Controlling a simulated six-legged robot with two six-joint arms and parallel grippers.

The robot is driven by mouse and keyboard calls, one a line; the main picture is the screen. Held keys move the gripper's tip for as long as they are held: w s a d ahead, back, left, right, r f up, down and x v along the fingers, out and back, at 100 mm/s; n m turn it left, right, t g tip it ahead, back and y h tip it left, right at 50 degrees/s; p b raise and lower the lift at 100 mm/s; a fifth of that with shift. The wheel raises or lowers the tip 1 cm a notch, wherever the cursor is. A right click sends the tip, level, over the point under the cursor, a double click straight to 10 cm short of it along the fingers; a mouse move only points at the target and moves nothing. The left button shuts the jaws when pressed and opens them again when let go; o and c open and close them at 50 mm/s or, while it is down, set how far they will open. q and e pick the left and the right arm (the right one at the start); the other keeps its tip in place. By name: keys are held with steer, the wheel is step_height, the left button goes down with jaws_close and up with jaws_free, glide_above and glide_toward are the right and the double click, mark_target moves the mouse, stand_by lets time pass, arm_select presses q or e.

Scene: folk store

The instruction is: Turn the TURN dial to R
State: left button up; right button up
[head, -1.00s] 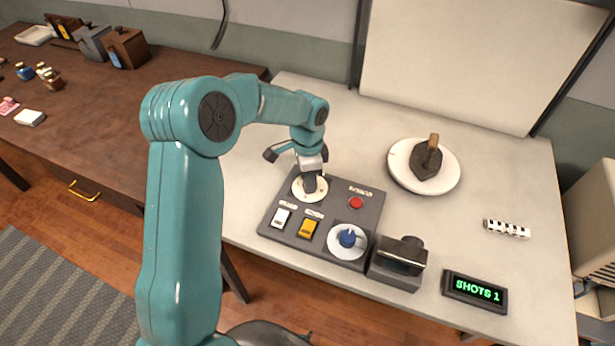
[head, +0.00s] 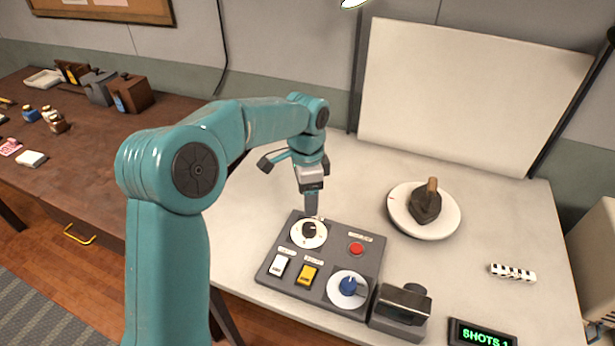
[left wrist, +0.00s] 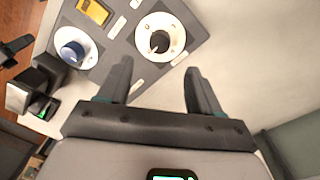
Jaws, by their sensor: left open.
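A dark grey control panel (head: 330,246) lies on the pale table. It has two white round dials; their small lettering is too blurred to tell which is TURN. The dial with a black knob (head: 308,231) is at the panel's back left, and the dial with a blue knob (head: 348,286) is at the front right. My left gripper (head: 312,210) is open, pointing down just above and behind the black-knob dial, apart from it. In the left wrist view the black knob (left wrist: 160,41) lies beyond the two spread, empty fingers (left wrist: 158,88). My right gripper is not in view.
The panel also carries a red button (head: 356,248), a white switch (head: 278,266) and a yellow switch (head: 306,275). A dark device (head: 402,308) adjoins its right side. A SHOTS 1 display (head: 482,335) and a white plate (head: 447,218) with a dark object stand further right.

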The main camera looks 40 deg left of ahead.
arm_select(q)
step_height(320, 180, up, 6)
steer(key=shift+w+r, duration=0.15)
steer(key=shift+w, duration=0.05)
steer(key=shift+a, duration=0.1)
stand_by(0.3)
